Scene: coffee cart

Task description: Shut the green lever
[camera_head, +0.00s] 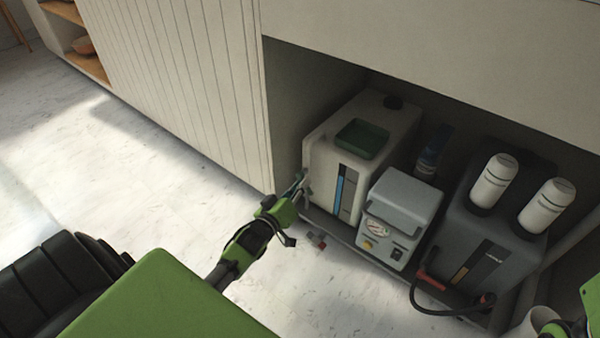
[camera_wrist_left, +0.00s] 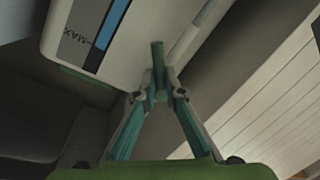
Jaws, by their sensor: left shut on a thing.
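The green lever (camera_wrist_left: 158,60) is a short dark green bar in the left wrist view, below the white tank. My left gripper (camera_wrist_left: 157,92) has its two fingers closed together around the lever's lower part. In the head view my left gripper (camera_head: 299,182) reaches the front left edge of the white tank (camera_head: 318,165), which has a blue level stripe. The lever itself is too small and covered to make out there. A green part of my right arm (camera_head: 578,320) shows at the bottom right corner; its fingers cannot be made out.
A grey pump box (camera_head: 400,212) with a gauge and a dark grey tank (camera_head: 490,240) with two white bottles stand to the right on the low shelf. A dark hose (camera_head: 440,310) loops in front. The cabinet's top and side wall close in around the tanks.

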